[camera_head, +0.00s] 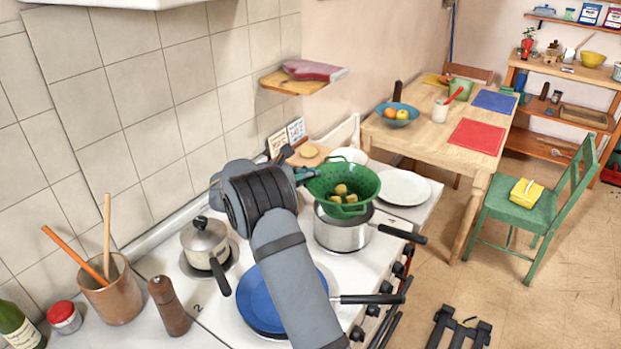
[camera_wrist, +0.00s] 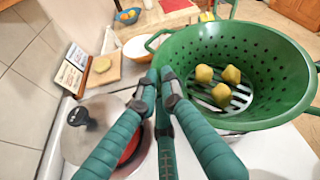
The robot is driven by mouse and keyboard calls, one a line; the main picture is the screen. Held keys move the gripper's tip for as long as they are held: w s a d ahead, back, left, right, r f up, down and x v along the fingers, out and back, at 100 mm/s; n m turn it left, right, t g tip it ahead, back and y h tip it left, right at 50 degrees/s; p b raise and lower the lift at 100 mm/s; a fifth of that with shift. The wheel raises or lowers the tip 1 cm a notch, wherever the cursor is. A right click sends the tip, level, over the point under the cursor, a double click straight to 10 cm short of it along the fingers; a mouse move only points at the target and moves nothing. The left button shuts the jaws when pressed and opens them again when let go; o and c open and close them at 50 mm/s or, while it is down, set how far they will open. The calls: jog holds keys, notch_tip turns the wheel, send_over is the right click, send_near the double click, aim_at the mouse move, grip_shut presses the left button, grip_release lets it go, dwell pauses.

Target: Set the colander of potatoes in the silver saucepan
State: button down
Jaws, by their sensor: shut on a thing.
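The green colander (camera_head: 362,190) holds a few yellow potatoes (camera_head: 349,198) and appears upright. My gripper (camera_head: 306,174) is shut on its left side, at the handle or rim; the exact grip is partly hidden. In the wrist view the colander (camera_wrist: 285,110) fills the right side, with the potatoes (camera_wrist: 221,94) at its bottom and my gripper's fingers (camera_wrist: 160,78) close together at its left edge. The silver saucepan (camera_head: 340,237) stands on the stove directly below the colander, which covers much of its opening. I cannot tell whether the two touch.
A lidded pot (camera_head: 206,247) and a blue pan (camera_head: 262,305) stand on the stove near my arm. A white plate (camera_head: 404,187) lies right of the colander. The saucepan's black handle (camera_head: 402,233) points right. A shelf (camera_head: 300,79) juts from the wall above.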

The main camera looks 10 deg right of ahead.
notch_tip(320, 180, down, 2)
jog(key=shift+f, duration=0.1)
jog(key=shift+f+b, duration=0.3)
jog(key=shift+b, duration=0.05)
jog(key=shift+f+b, duration=0.3)
jog(key=shift+b, duration=0.1)
jog(key=c, duration=1.9)
grip_release()
